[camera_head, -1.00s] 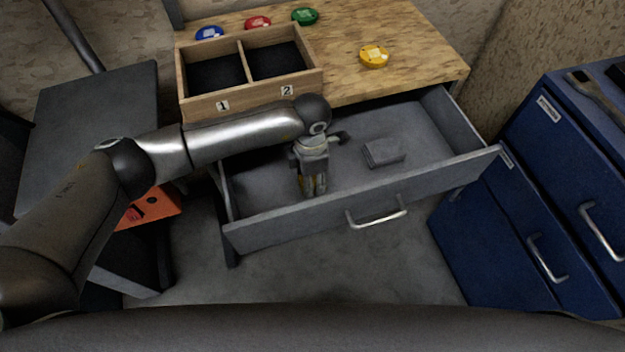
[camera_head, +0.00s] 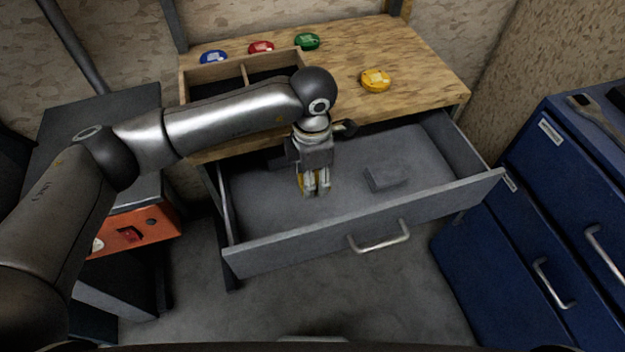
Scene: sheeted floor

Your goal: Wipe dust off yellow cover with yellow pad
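The yellow cover (camera_head: 376,80) is a round yellow disc with a paler patch on top, lying on the wooden worktop at the right. My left gripper (camera_head: 316,192) points down over the left part of the open grey drawer. Its fingers are close together on a yellow piece (camera_head: 301,183), which looks like the yellow pad. Most of that piece is hidden behind the fingers. The gripper is well to the lower left of the cover and apart from it. My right gripper is out of view.
A grey block (camera_head: 387,178) lies in the open drawer (camera_head: 440,198). A divided wooden box (camera_head: 312,62) is partly behind my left arm. Blue (camera_head: 213,57), red (camera_head: 261,48) and green (camera_head: 307,41) discs line the back. A blue cabinet (camera_head: 520,215) stands right.

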